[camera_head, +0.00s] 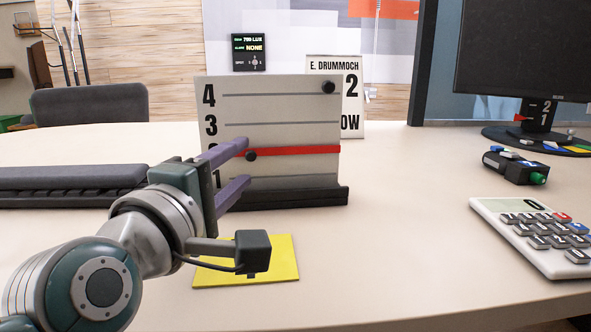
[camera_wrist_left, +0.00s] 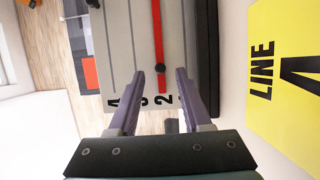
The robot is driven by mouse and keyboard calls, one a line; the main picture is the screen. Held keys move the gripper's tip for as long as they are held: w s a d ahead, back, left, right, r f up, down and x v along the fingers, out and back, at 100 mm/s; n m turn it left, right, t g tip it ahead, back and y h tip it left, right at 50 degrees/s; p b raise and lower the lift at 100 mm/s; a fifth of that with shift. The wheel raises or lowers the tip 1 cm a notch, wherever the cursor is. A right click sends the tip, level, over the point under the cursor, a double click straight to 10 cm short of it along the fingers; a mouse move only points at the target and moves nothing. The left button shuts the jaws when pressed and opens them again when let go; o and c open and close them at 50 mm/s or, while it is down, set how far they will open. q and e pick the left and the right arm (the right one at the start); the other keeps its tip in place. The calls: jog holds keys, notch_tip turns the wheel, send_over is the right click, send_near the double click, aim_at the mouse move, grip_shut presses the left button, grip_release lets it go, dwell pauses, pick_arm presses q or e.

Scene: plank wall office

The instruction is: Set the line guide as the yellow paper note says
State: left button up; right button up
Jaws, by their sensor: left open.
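The line guide is an upright pale board (camera_head: 270,110) with printed lines numbered 4 down to 1. Its red bar (camera_head: 305,150) lies across at line 2, with a black knob (camera_head: 251,156) near its left end. My left gripper (camera_head: 246,161) is open at the board, its fingertips above and below that knob. In the left wrist view the knob (camera_wrist_left: 160,68) sits between the fingertips (camera_wrist_left: 160,73). The yellow paper note (camera_head: 277,268) lies in front of the board, partly behind my arm. In the wrist view the note (camera_wrist_left: 268,110) reads LINE and a cut-off digit resembling 4.
A second black knob (camera_head: 328,87) is at the board's top right. A name card (camera_head: 350,95) stands behind the board. A keyboard (camera_head: 70,185) is at left; a calculator (camera_head: 540,230) and monitor (camera_head: 525,50) are at right. The table's front right-centre is clear.

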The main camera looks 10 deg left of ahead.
pick_arm(q)
jog(key=shift+w, duration=1.1)
grip_shut()
dwell(0.7)
